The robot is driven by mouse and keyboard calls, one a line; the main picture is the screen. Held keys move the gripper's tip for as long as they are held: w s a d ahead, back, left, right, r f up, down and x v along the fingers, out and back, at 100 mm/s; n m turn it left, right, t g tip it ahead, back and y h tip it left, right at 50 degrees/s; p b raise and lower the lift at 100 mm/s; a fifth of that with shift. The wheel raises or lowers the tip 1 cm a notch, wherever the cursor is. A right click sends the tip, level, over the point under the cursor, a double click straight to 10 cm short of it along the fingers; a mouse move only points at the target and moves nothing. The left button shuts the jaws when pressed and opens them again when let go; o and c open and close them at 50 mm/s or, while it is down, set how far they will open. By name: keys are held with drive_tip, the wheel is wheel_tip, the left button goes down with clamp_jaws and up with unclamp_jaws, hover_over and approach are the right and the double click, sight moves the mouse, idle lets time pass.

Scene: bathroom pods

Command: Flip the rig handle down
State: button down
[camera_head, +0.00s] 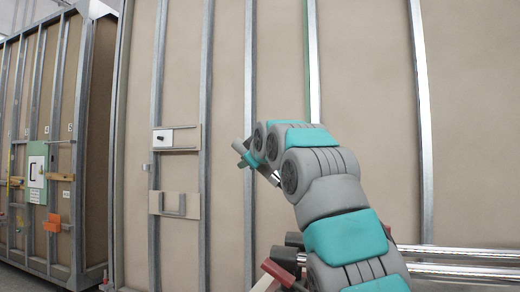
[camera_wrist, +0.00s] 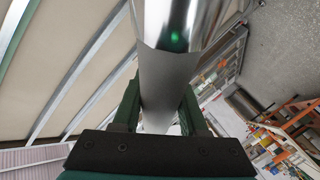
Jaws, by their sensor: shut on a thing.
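In the wrist view my gripper (camera_wrist: 158,108) has its two dark green fingers on either side of a thick round bar, shut on it. The bar, which I take to be the rig handle (camera_wrist: 165,85), has a matt grey length between the fingers and a shiny chrome length above. A small green glint shows on the chrome. In the head view my grey and teal arm rises from the bottom and bends over to the left. My fingertips are hidden there, and I cannot make out the handle for sure.
Two chrome pipes (camera_head: 455,261) run across the lower right in the head view, near a red part (camera_head: 278,273). A panelled wall (camera_head: 370,90) with metal studs stands behind. Another pod (camera_head: 45,150) is at the left. The wrist view shows cluttered shelving (camera_wrist: 285,145).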

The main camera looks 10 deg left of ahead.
drive_tip(key=shift+a+f, duration=0.15)
drive_tip(key=shift+f, duration=0.15)
drive_tip(key=shift+c, duration=2.2)
unclamp_jaws()
drive_tip(key=shift+a, duration=0.15)
drive_tip(key=shift+s, duration=0.1)
drive_tip(key=b+v, duration=0.3)
drive_tip(key=v, duration=0.4)
drive_tip(key=shift+s+d+b, duration=0.25)
drive_tip(key=shift+b, duration=0.15)
drive_tip(key=shift+r, duration=0.1)
